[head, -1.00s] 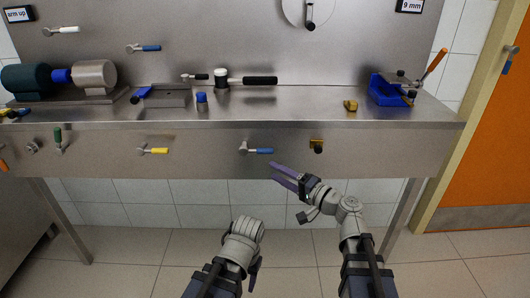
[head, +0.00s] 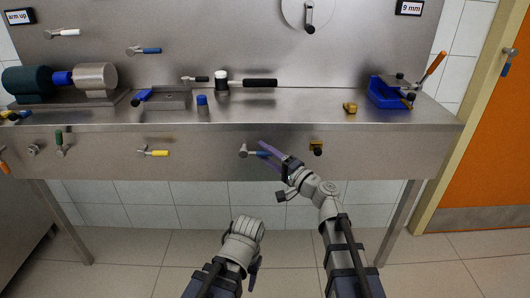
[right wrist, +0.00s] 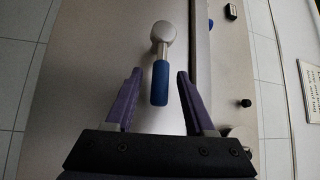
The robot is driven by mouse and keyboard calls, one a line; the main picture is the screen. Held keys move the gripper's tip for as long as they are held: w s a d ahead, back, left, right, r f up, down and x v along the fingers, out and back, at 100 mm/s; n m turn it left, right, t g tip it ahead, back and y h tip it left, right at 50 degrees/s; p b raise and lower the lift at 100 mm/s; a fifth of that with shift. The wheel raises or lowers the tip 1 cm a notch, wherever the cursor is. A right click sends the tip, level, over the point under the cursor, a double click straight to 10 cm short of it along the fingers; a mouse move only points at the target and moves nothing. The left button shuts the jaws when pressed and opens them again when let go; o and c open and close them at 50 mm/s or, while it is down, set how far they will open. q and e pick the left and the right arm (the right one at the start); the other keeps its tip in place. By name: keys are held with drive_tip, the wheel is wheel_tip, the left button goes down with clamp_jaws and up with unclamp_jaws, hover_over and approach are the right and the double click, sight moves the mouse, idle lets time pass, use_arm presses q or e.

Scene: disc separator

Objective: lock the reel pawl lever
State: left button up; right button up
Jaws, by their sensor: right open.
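A lever with a silver hub and a blue handle (head: 248,152) is on the front panel below the worktop, its handle pointing right. No readable label shows which lever is the reel pawl lever. My right gripper (head: 264,150) has purple fingers and is open at this blue handle. In the right wrist view, the lever's blue handle (right wrist: 160,85) lies between the two spread fingers (right wrist: 159,74), with a gap on each side. The hub (right wrist: 163,32) is beyond the fingertips.
The same panel carries a yellow-handled lever (head: 158,153), a green-handled lever (head: 59,140) and a brass fitting with a black knob (head: 316,146). The worktop edge (head: 350,124) runs above.

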drive_tip(key=shift+w+a, duration=0.15)
clamp_jaws()
idle(0.4)
idle(1.0)
